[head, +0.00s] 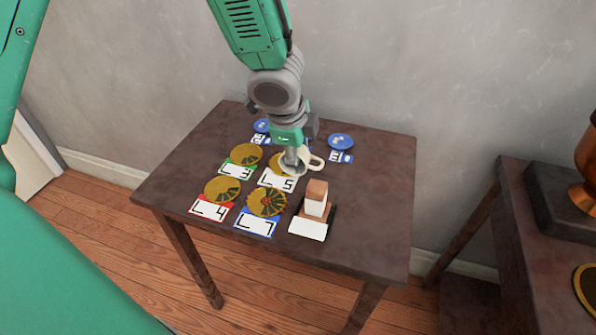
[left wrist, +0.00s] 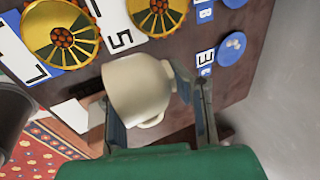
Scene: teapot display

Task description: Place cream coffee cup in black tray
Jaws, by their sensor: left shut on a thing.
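The cream coffee cup (head: 312,161) is at my left gripper (head: 296,160), over the middle of the small wooden table in the head view. It is partly hidden by the gripper there. In the left wrist view the cup (left wrist: 138,85) is tilted between the two fingers of the left gripper (left wrist: 150,100), which is shut on it. I cannot tell exactly which part of the cup the fingers press. A dark, tray-like block (head: 565,205) lies on the right-hand table under a copper vessel; I cannot tell whether it is the black tray. My right gripper is not in view.
The small table (head: 375,190) carries several gold discs (head: 267,202) on numbered cards, blue discs (head: 340,141), and a white and brown block (head: 316,198). The right-hand table (head: 535,235) stands apart, with the copper vessel (head: 588,160) on it. A wall rises behind.

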